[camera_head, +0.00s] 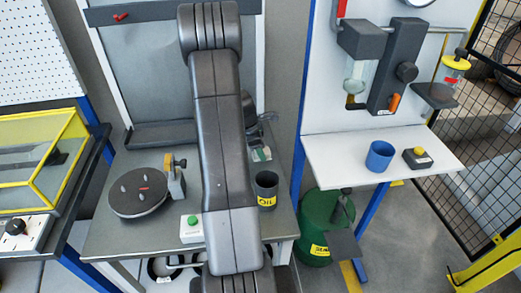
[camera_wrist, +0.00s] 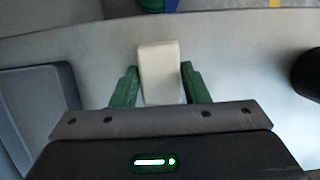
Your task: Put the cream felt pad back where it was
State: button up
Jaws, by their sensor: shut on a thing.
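In the wrist view, the cream felt pad (camera_wrist: 159,62) is a pale block standing between the two green fingers of my gripper (camera_wrist: 159,72). My gripper is shut on it, and its far end sticks out beyond the fingertips. Grey table surface (camera_wrist: 225,55) shows around it. I cannot tell whether the pad touches the table. In the head view, my gripper (camera_head: 262,154) shows partly behind my arm, over the back right of the grey table (camera_head: 125,230). The pad is too small there to make out clearly.
The dark OIL cup (camera_head: 266,190) stands in front of my gripper. Left of my arm are a round dark turntable (camera_head: 138,198) with pegs and a green-button box (camera_head: 191,229). A dark tray (camera_wrist: 40,110) lies left in the wrist view. A green drum (camera_head: 313,222) stands beyond the table's right edge.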

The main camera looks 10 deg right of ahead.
aim_at(264, 150)
jog(key=shift+f, duration=0.25)
jog(key=o, duration=0.9)
jog(key=shift+r, duration=0.1)
jog(key=shift+o, duration=0.2)
jog(key=shift+r, duration=0.1)
jog(key=v, duration=1.2)
jog(key=shift+b, duration=0.45)
jog(key=p+x, duration=0.1)
jog(key=x, duration=1)
jog(key=shift+d+f, duration=0.15)
jog(key=shift+f, duration=0.2)
jog(key=shift+w+r, duration=0.1)
jog(key=shift+r, duration=1.65)
